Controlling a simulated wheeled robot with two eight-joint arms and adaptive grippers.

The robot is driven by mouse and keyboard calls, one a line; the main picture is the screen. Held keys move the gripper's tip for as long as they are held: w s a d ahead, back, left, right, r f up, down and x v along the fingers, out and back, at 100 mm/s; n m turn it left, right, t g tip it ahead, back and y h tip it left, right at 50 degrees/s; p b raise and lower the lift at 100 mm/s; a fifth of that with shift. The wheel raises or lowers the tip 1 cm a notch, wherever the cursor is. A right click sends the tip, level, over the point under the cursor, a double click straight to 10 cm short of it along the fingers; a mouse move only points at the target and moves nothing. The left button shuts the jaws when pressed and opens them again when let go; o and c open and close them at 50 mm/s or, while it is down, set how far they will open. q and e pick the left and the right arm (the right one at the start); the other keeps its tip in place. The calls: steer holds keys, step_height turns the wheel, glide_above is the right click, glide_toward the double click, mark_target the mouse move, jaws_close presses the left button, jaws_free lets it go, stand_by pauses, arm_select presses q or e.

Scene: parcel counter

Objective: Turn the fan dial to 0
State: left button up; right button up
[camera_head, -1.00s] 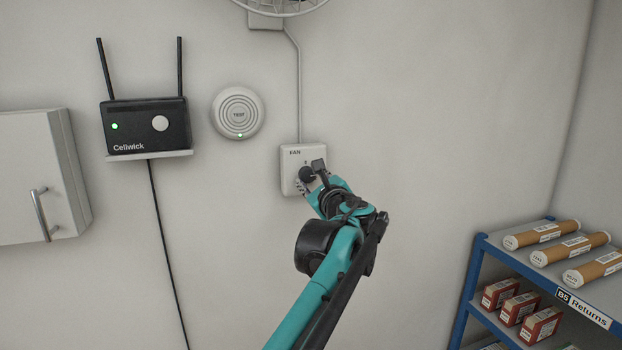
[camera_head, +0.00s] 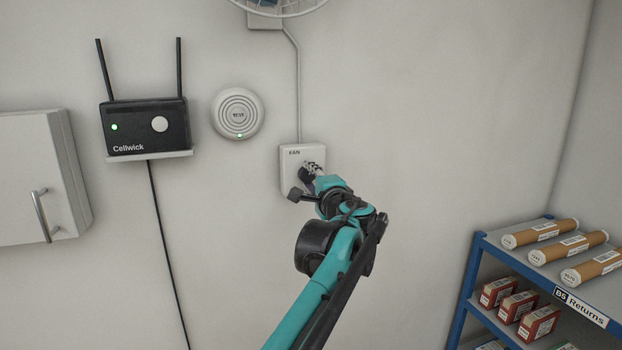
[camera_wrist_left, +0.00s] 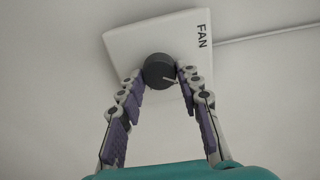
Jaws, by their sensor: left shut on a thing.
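The fan control box (camera_head: 292,155) is a white square plate marked FAN on the wall, mid-view in the head view. It also shows in the left wrist view (camera_wrist_left: 125,42). Its dark round dial (camera_wrist_left: 158,70) has a pale pointer line and sits between the fingers of my left gripper (camera_wrist_left: 160,78). The left gripper (camera_head: 309,172) is shut on the dial. In the head view the gripper and wrist hide most of the dial and any scale marks. My right gripper is out of view.
A pale cable (camera_head: 299,90) runs up from the box to the caged fan (camera_head: 285,8). A round TEST alarm (camera_head: 238,113) and a black Cellwick router (camera_head: 146,127) hang to the left. A blue-framed shelf (camera_head: 470,285) stands lower right. The wall between is clear.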

arm_select(q)
steer(key=n, duration=0.6)
stand_by(0.6)
steer(key=o, duration=1.2)
steer(key=shift+c, duration=0.2)
steer(key=v, duration=1.2)
steer(key=shift+r, duration=0.1)
